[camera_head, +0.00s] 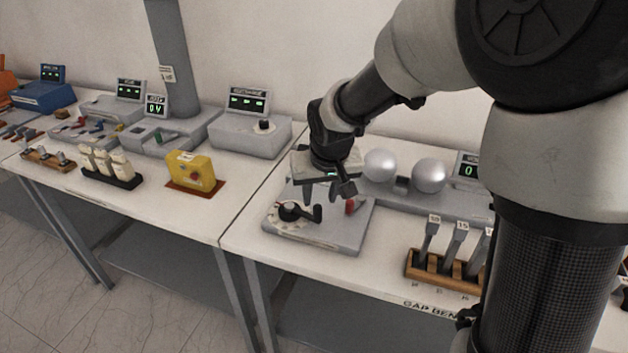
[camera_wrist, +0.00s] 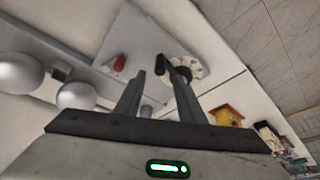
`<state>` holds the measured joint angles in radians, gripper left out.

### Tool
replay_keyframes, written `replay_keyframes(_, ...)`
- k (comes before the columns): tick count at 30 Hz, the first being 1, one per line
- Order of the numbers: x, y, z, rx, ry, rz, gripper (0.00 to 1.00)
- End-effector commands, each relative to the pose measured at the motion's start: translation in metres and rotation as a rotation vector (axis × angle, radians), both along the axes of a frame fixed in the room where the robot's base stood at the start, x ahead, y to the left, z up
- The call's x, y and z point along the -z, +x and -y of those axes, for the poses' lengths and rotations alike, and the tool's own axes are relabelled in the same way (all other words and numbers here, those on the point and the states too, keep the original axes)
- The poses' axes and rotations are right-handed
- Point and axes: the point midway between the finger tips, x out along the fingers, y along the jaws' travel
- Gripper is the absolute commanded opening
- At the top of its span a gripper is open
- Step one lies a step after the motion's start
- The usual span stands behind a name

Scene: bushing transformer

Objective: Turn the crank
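The crank (camera_head: 290,211) has a black hub on a pale round dial and a short black arm with an upright handle at its right end. It sits on the left part of a grey base plate (camera_head: 340,242). My gripper (camera_head: 321,197) is above the plate, close over the handle, fingers pointing down. In the wrist view, the two fingers (camera_wrist: 160,83) are apart with nothing between them, so it is open. The crank (camera_wrist: 182,72) also shows there, just beyond the right fingertip. I cannot tell whether a finger touches the handle.
A red part (camera_head: 351,206) stands on the same plate, right of the crank. Two silver spheres (camera_head: 380,165) are behind to the right. A wooden rack (camera_head: 440,273) with upright grey pieces is at front right. A yellow box (camera_head: 190,172) stands on the left table.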

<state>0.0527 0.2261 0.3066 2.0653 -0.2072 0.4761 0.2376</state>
Motion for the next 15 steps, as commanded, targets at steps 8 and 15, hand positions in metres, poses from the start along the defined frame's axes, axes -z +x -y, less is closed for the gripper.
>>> replay_keyframes(8, 0.050, 0.019, -0.004, -0.001, 0.000, -0.001, 0.36)
replay_keyframes(15, 0.064, 0.026, -0.005, -0.001, 0.000, 0.001, 0.36)
